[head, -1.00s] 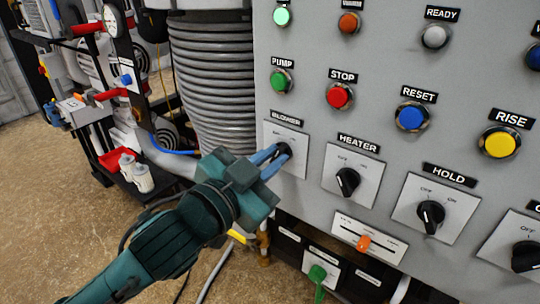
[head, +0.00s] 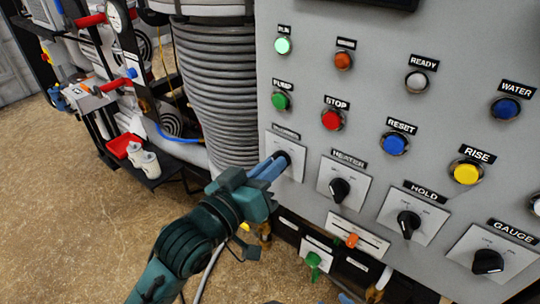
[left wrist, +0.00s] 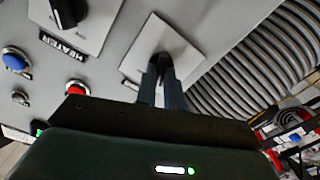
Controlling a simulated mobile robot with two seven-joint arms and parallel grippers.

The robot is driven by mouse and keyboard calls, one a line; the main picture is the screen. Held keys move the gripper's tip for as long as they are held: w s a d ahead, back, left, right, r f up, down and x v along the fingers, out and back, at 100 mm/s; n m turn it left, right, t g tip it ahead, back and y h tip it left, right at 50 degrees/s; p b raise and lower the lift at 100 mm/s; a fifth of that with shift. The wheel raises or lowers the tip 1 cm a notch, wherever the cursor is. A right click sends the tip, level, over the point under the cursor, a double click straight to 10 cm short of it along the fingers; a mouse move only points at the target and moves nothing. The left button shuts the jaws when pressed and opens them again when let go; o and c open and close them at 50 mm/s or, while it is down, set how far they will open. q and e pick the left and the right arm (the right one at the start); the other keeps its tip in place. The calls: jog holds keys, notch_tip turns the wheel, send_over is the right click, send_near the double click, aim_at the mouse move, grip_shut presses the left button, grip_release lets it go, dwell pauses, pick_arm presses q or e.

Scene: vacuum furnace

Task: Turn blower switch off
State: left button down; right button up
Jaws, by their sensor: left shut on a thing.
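The blower switch (head: 284,158) is a black rotary knob on a white square plate at the lower left of the grey panel. Its label is partly hard to read in the head view. My left gripper (head: 277,163) is at the knob, with its blue fingers shut on it. In the left wrist view the two fingers (left wrist: 162,85) reach the dark blower knob (left wrist: 160,62) on its white plate (left wrist: 182,44). The fingers hide most of the knob, so its pointing direction is hard to tell. My right gripper does not show.
The heater knob (head: 340,189) is just right of the blower plate, with the hold knob (head: 408,222) and gauge knob (head: 488,261) beyond. Push buttons, such as red stop (head: 332,120), sit above. A ribbed grey hose (head: 218,95) stands left of the panel.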

pick_arm(q)
jog(key=shift+n+p, duration=0.45)
jog(key=shift+n, duration=0.05)
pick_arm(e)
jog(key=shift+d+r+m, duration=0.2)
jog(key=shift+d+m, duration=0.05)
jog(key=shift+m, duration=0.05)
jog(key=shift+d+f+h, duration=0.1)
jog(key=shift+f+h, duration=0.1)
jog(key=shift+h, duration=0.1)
pick_arm(q)
jog(key=c, duration=1.5)
grip_release()
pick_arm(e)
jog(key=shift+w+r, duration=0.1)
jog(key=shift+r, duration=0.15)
